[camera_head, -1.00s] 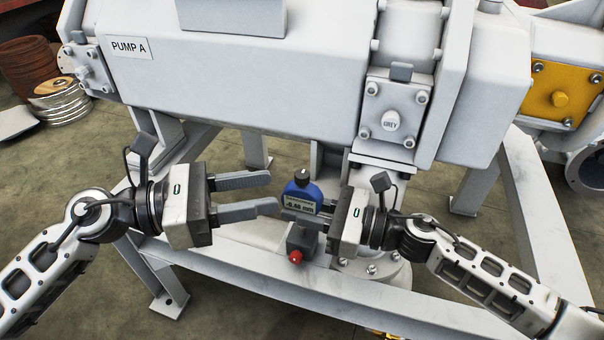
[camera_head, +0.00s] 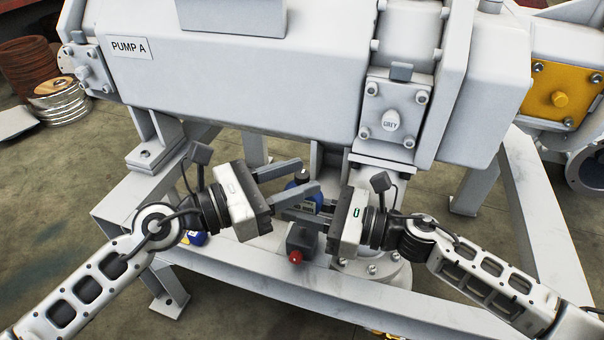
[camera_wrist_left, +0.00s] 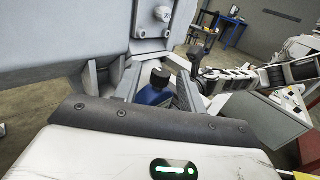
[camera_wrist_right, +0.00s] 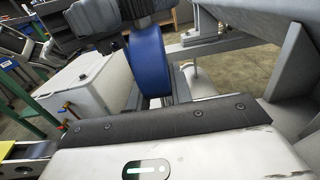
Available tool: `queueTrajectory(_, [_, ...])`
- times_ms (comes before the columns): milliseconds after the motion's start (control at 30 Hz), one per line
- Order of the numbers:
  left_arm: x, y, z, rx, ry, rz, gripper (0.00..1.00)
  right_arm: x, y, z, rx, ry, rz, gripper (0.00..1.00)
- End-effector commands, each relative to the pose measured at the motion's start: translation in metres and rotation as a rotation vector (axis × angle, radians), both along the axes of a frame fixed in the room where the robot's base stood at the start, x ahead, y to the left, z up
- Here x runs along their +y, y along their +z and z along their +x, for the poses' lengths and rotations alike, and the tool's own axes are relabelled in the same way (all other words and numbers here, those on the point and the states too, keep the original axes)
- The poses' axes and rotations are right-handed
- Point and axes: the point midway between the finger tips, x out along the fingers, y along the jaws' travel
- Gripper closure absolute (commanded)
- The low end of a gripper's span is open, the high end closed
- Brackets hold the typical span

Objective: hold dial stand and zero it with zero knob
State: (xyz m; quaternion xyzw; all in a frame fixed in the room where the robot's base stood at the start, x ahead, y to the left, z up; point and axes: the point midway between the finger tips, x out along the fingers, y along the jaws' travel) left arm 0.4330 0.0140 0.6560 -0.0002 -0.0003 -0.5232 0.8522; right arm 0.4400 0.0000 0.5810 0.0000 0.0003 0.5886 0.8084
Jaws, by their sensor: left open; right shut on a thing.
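The dial stand has a blue dial gauge (camera_head: 301,178) above a dark base block (camera_head: 303,238) with a red knob (camera_head: 295,258). A black zero knob (camera_wrist_left: 160,76) tops the gauge in the left wrist view. The blue gauge (camera_wrist_right: 147,60) also shows in the right wrist view. My left gripper (camera_head: 308,175) is open, its fingers on either side of the gauge's top, with a gap. The near left finger hides most of the gauge face in the head view.
The stand is at the grey pump frame (camera_head: 270,280), below the housing labelled PUMP A (camera_head: 131,48). A GREY plate (camera_head: 391,120) and a yellow plate (camera_head: 562,95) are on the machine. A small blue and yellow object (camera_head: 194,238) shows behind my left arm.

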Motion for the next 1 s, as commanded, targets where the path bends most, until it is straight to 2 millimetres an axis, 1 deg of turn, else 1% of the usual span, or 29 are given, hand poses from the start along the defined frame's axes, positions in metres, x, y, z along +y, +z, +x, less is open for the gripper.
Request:
queueTrajectory(100, [-0.0102, 0.0004, 0.0047, 0.000, -0.001, -0.001, 0.59, 0.0001, 0.0003, 0.0003, 0.000, -0.001, 0.001, 1.00])
queueTrajectory(200, [-0.0136, 0.0002, 0.0067, 0.000, -0.001, 0.000, 0.59, 0.0001, 0.0003, 0.0003, 0.000, -0.001, 0.001, 1.00])
queueTrajectory(467, [-0.0142, 0.0000, 0.0069, 0.000, -0.001, 0.001, 0.59, 0.0001, 0.0004, 0.0003, 0.000, -0.001, 0.001, 1.00])
queueTrajectory(500, [-0.0141, -0.0001, 0.0068, 0.000, -0.001, 0.001, 0.70, 0.0001, 0.0004, 0.0003, 0.000, -0.001, 0.001, 1.00])
queueTrajectory(567, [-0.0142, -0.0001, 0.0067, 0.000, -0.001, 0.001, 0.87, 0.0001, 0.0004, 0.0003, 0.000, -0.001, 0.001, 1.00])
queueTrajectory(600, [-0.0141, -0.0001, 0.0067, 0.000, -0.001, 0.001, 0.98, 0.0001, 0.0004, 0.0003, 0.000, -0.001, 0.001, 1.00])
queueTrajectory(633, [-0.0140, -0.0001, 0.0068, 0.000, -0.001, 0.001, 1.00, 0.0001, 0.0004, 0.0003, 0.000, -0.001, 0.001, 1.00])
queueTrajectory(867, [-0.0139, -0.0008, 0.0071, 0.002, -0.012, 0.004, 1.00, 0.0001, 0.0004, 0.0003, 0.000, 0.000, 0.001, 1.00])
queueTrajectory(1000, [-0.0142, -0.0025, 0.0074, 0.007, -0.052, 0.011, 1.00, 0.0001, 0.0004, 0.0003, 0.000, 0.000, 0.001, 1.00])
